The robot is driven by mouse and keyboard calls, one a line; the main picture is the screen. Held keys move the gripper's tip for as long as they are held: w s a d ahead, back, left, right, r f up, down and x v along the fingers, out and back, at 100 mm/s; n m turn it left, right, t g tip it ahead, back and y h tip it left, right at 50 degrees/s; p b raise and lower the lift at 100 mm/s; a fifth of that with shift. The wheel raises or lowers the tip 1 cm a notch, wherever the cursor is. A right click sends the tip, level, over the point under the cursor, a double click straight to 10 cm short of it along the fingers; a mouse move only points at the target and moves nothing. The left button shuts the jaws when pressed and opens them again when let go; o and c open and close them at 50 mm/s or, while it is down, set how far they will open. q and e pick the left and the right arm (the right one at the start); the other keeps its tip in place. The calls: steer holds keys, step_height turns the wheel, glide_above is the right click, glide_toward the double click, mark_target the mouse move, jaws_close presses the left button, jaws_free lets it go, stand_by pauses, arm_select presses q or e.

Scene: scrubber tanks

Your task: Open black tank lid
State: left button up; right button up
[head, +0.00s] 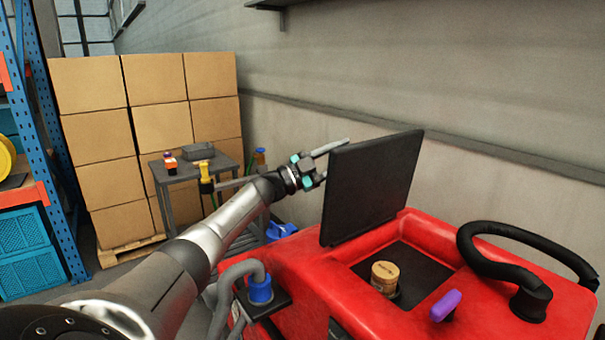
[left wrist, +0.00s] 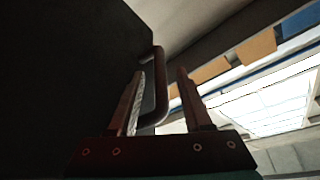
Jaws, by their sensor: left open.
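The black tank lid (head: 372,185) stands raised, nearly upright, on the red machine (head: 300,270). Beneath it is a dark recessed area (head: 425,272) with a tan cap (head: 385,274). My left gripper (head: 328,162) is open at the lid's upper left edge, and part of it is hidden behind the lid. In the left wrist view the lid (left wrist: 70,70) fills the left side. A curved handle (left wrist: 160,88) on its edge shows between the open fingers of the left gripper (left wrist: 160,100); contact cannot be told. My right gripper is not in view.
A black curved hose (head: 520,235) and a purple knob (head: 446,305) are on the machine's right side. A grey hose with a blue fitting (head: 260,288) is at its left. A small grey table (head: 185,170) and stacked boxes (head: 150,130) stand behind. The wall is behind the lid.

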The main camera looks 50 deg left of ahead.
arm_select(q)
steer(key=b+v, duration=0.1)
steer(key=v, duration=1.1)
steer(key=shift+s, duration=0.2)
steer(key=shift+f, duration=0.1)
stand_by(0.4)
